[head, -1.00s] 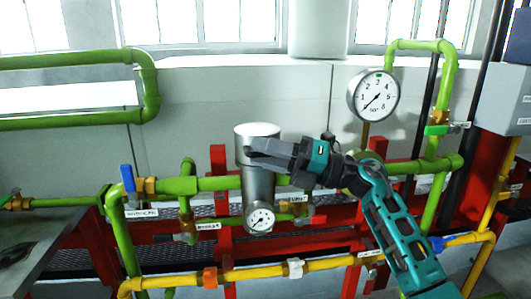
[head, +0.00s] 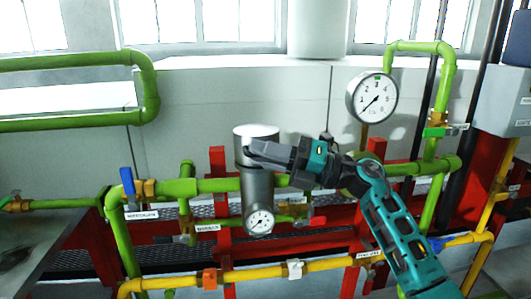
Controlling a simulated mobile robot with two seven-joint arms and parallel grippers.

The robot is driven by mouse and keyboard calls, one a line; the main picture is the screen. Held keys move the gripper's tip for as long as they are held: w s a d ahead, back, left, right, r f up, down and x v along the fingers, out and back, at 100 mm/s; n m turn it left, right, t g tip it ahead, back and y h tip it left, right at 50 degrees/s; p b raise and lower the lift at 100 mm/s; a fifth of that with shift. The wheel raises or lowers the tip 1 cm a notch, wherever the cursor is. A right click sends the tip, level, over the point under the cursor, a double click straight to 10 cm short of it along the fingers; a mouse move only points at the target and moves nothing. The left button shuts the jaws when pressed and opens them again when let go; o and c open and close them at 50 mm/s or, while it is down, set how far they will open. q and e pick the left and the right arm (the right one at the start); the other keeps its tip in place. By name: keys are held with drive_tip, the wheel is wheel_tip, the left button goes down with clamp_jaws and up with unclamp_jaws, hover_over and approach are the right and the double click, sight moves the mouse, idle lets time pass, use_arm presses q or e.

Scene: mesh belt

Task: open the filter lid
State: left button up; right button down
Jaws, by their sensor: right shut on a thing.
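The filter (head: 258,196) is an upright metal cylinder set in the green pipe line in the middle of the head view. Its lid (head: 256,132) is the light, flat-topped cap, and it sits on the filter. My right gripper (head: 256,153) reaches in from the right and is shut on the filter lid at its side, just below the top. The fingers hide part of the lid's lower edge. My left gripper is not in view.
A small gauge (head: 260,222) sits on the filter's lower front. A large gauge (head: 373,97) stands at the right. Green pipes (head: 178,187), a yellow pipe (head: 254,274) and red supports (head: 217,163) surround the filter. A blue-handled valve (head: 127,181) is at the left.

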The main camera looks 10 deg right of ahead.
sight(262, 134)
wheel_tip(262, 134, up, 2)
drive_tip(key=shift+w+r+m+p, duration=0.15)
drive_tip(key=shift+m+p, duration=0.25)
drive_tip(key=shift+p, duration=0.6)
drive_tip(key=shift+w+r+p, duration=0.5)
drive_tip(key=shift+w+r, duration=0.45)
drive_tip(key=shift+r, duration=0.25)
drive_tip(key=shift+w+r+p, duration=0.45)
drive_tip(key=shift+w+r, duration=0.5)
drive_tip(key=shift+r, duration=0.2)
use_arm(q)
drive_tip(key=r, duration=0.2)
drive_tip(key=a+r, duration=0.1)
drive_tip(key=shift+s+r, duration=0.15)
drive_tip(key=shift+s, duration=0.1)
use_arm(e)
drive_tip(key=shift+w+r, duration=0.1)
drive_tip(key=shift+w, duration=0.1)
drive_tip(key=c, duration=1.2)
unclamp_jaws()
drive_tip(key=shift+w, duration=0.1)
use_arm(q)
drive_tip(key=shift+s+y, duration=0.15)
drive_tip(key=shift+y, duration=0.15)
use_arm(e)
drive_tip(key=shift+o, duration=0.2)
